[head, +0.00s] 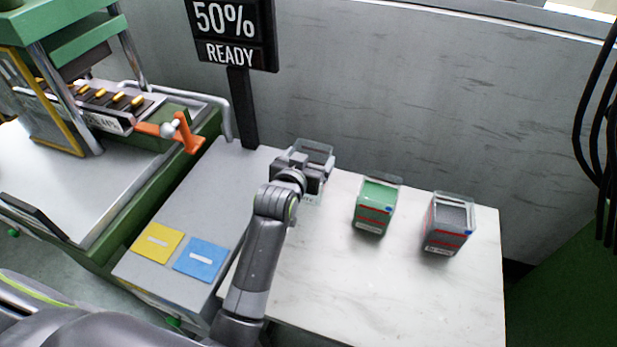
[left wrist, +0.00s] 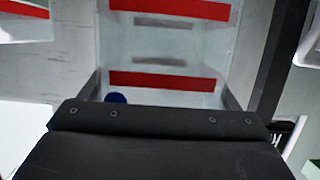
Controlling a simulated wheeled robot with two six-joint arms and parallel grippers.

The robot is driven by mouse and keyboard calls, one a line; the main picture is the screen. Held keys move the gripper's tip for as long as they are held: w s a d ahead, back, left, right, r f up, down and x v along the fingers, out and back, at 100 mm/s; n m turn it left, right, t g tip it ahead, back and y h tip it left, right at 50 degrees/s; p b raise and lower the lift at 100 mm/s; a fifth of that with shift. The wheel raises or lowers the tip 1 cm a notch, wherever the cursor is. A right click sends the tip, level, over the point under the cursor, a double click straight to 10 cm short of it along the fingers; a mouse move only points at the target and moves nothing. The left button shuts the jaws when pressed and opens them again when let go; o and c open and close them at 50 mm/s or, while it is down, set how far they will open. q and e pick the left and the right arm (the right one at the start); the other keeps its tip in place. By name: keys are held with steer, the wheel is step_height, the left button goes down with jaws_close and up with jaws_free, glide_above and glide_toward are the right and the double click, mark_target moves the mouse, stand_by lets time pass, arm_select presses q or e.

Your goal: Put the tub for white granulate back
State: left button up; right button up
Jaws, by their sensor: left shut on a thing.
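A clear tub (head: 316,147) with red bands is at the back left of the white table (head: 400,290), mostly hidden behind my left gripper (head: 308,170) in the head view. My left gripper is shut on this tub. In the left wrist view the tub (left wrist: 165,45) fills the space between the fingers, with two red bands and a blue dot showing. My right gripper is not in view.
A tub with green contents (head: 374,208) and a tub with dark grey contents (head: 449,224) stand to the right on the table. Yellow (head: 157,243) and blue (head: 201,260) cards lie at left. A sign post (head: 242,110) stands behind. The table front is clear.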

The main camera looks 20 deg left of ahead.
mark_target(315, 163)
arm_select(q)
steer(key=shift+f, duration=0.4)
step_height(315, 163, down, 3)
steer(key=shift+f, duration=0.25)
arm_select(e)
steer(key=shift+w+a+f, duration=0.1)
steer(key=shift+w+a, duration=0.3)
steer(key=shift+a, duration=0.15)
arm_select(q)
steer(key=shift+f, duration=0.2)
steer(key=o, duration=1.7)
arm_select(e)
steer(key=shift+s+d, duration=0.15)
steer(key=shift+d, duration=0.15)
arm_select(q)
steer(key=shift+r, duration=0.1)
